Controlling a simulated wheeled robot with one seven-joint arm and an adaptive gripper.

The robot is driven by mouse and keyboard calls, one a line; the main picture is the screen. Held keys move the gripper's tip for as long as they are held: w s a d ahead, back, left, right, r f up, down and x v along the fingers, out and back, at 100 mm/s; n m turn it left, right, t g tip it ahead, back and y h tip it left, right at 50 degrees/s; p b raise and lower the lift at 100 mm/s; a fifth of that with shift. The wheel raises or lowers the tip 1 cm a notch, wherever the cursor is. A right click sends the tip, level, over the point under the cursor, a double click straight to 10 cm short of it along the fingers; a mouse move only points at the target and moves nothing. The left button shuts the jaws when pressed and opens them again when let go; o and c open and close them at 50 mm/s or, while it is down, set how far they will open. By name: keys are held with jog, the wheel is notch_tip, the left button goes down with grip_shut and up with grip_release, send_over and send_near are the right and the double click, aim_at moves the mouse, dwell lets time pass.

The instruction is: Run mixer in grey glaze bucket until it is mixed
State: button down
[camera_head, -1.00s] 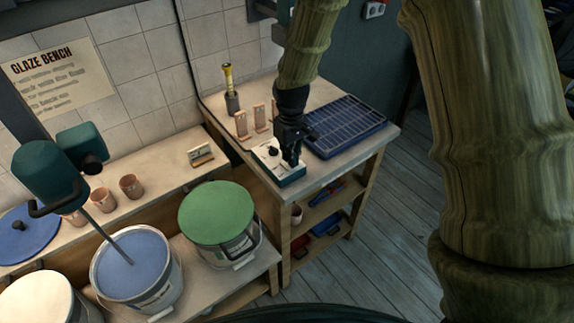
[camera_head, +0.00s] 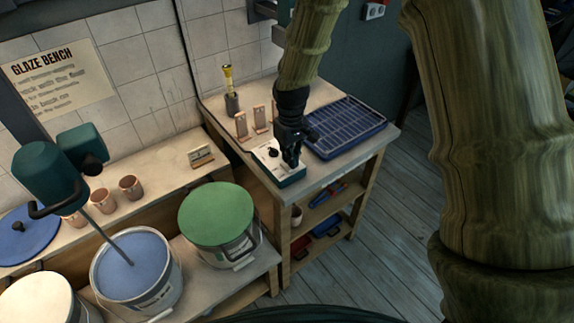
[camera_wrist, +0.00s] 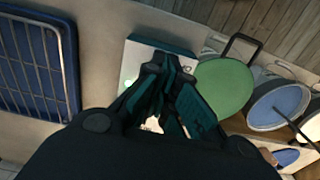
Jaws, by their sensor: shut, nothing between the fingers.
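A bucket of bluish glaze (camera_head: 157,301) stands on the low shelf, with the shaft (camera_head: 106,237) of a dark green mixer (camera_head: 48,173) reaching down into it. The bucket also shows at the right of the wrist view (camera_wrist: 280,103). A white-topped control box with teal sides (camera_head: 288,182) and a black knob (camera_head: 272,152) sits at the front of the wooden bench; it also shows in the wrist view (camera_wrist: 138,52). My gripper (camera_head: 292,164) is shut and empty, pointing down over the box's right part. Its fingers hide part of the box, and I cannot tell whether they touch it.
A green-lidded bucket (camera_head: 216,214) stands between the glaze bucket and the bench. A blue tray with a grid (camera_head: 345,126) lies right of the box. Test tiles (camera_head: 259,119) and a yellow-topped tool (camera_head: 228,78) stand behind it. Cups (camera_head: 131,187) line the back ledge.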

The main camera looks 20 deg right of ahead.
jog(key=shift+f+b, duration=0.45)
jog(key=shift+f, duration=0.75)
dwell(1.2)
jog(key=shift+r+p, duration=2.8)
jog(key=shift+r, duration=0.7)
